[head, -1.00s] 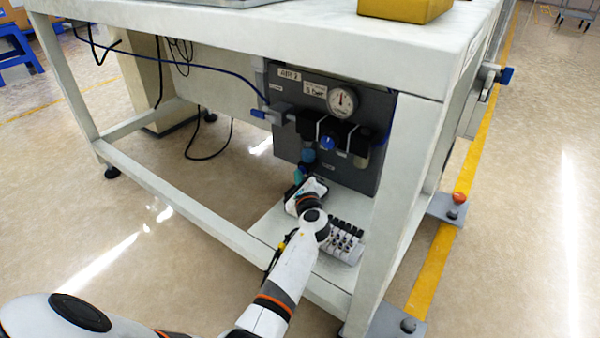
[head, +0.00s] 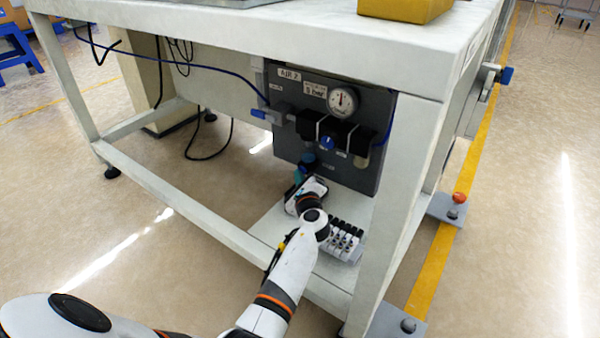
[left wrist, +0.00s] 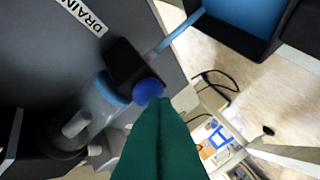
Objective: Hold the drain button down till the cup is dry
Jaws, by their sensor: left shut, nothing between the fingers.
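The drain button is a round blue knob (left wrist: 149,91) under a black block near the DRAIN label (left wrist: 82,15) in the left wrist view. The clear cup (left wrist: 92,105) with a blue ring lies beside it. I cannot tell its liquid level. My left gripper (left wrist: 163,103) has its green fingers shut together, with the tips right at the blue button. They look in contact, but I cannot tell how far the button is pressed. My right gripper is not in view.
The grey air panel (head: 285,147) with a gauge (head: 342,101) and a blue regulator knob (head: 327,142) hangs under the white bench (head: 330,50). Bench legs and a lower rail surround my arm. A valve block (head: 345,240) sits on the shelf beside my wrist.

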